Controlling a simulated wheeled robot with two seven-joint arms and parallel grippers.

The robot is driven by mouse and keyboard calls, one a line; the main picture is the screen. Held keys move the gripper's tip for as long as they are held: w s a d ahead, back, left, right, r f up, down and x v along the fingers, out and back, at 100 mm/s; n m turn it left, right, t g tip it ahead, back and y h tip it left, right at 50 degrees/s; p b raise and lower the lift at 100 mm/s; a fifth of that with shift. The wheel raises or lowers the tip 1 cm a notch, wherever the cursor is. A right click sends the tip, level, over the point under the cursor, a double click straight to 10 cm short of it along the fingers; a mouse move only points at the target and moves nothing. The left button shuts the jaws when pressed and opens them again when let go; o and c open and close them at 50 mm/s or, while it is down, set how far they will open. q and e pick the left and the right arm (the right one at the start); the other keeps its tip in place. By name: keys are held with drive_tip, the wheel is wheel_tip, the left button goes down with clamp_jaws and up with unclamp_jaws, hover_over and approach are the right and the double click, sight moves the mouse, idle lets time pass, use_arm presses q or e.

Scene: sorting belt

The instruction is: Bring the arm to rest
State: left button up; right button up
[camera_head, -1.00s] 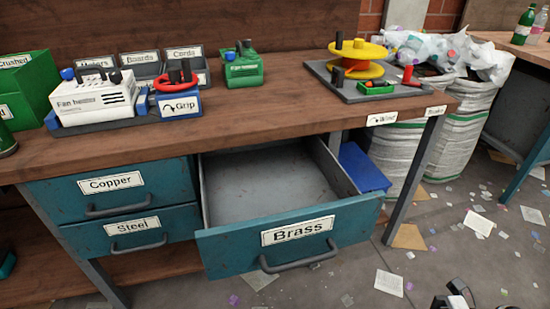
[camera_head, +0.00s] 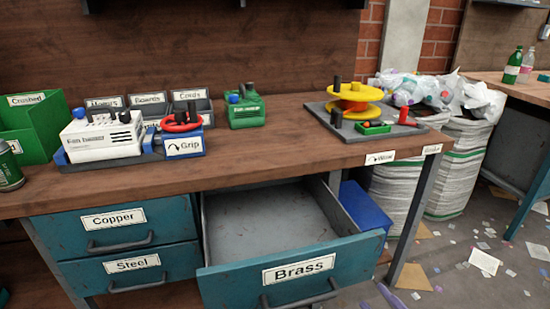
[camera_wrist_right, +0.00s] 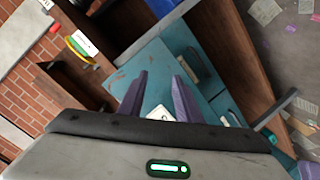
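My right gripper (camera_head: 377,299) shows only as fingertips at the bottom edge of the head view, below and right of the open Brass drawer (camera_head: 350,262). In the right wrist view the two fingers of my right gripper (camera_wrist_right: 160,85) stand apart with nothing held between them. A teal panel with a handle lies beyond them there, with a small white patch seen between the fingers. My left gripper is in neither view.
The Brass drawer juts out and looks empty; the Copper drawer (camera_head: 117,228) and Steel drawer (camera_head: 134,273) are closed. The bench (camera_head: 285,140) carries a fan heater (camera_head: 102,137), a green unit (camera_head: 245,108) and a yellow reel (camera_head: 357,92). White sacks (camera_head: 455,160) stand right.

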drive_tip(key=s+f+m+g+h, duration=0.1)
drive_tip(key=s+f+m+g, duration=0.25)
drive_tip(key=s, duration=0.35)
drive_tip(key=s+d+f+m+g+h, duration=0.1)
drive_tip(key=s+f+m+g, duration=0.2)
drive_tip(key=s, duration=0.4)
drive_tip(key=s+f+m+g+h, duration=0.1)
drive_tip(key=s+f+m+g, duration=0.15)
drive_tip(key=s+g, duration=0.3)
drive_tip(key=w+a+f+t+y, duration=0.3)
drive_tip(key=w+a+f+t, duration=0.1)
drive_tip(key=a+t, duration=0.25)
use_arm(q)
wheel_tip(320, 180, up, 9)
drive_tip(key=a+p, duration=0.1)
drive_tip(key=p, duration=1.4)
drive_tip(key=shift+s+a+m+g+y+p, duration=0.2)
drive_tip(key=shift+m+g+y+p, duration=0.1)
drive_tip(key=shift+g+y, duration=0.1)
use_arm(e)
wheel_tip(320, 180, up, 9)
drive_tip(key=h, duration=0.1)
drive_tip(key=shift+d+r+g, duration=0.15)
drive_tip(key=shift+d+g, duration=0.1)
drive_tip(key=shift+g, duration=0.1)
